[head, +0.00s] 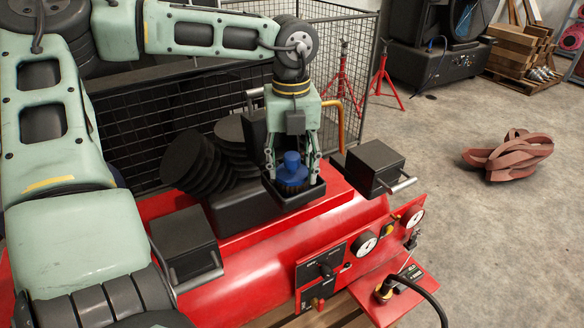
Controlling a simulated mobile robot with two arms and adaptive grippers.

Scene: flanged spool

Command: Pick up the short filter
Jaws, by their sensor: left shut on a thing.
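The short filter (291,172) shows as a small piece with a blue stepped top and a dark, ribbed lower part. My left gripper (291,176) points down over it from above, with one finger on each side, and is shut on it. The filter is upright, inside or just above a small black open tray (311,195) on the red compressor. The fingers and the tray rim hide part of its lower end, so I cannot tell whether it touches the tray floor. My right gripper is out of view.
The red compressor (240,283) carries a black box (374,166) to the right of the tray, another box (185,241) to the left, and gauges in front. Black ribbed cylinders (196,163) and a wire cage (140,135) stand behind. Open floor (470,235) lies at right.

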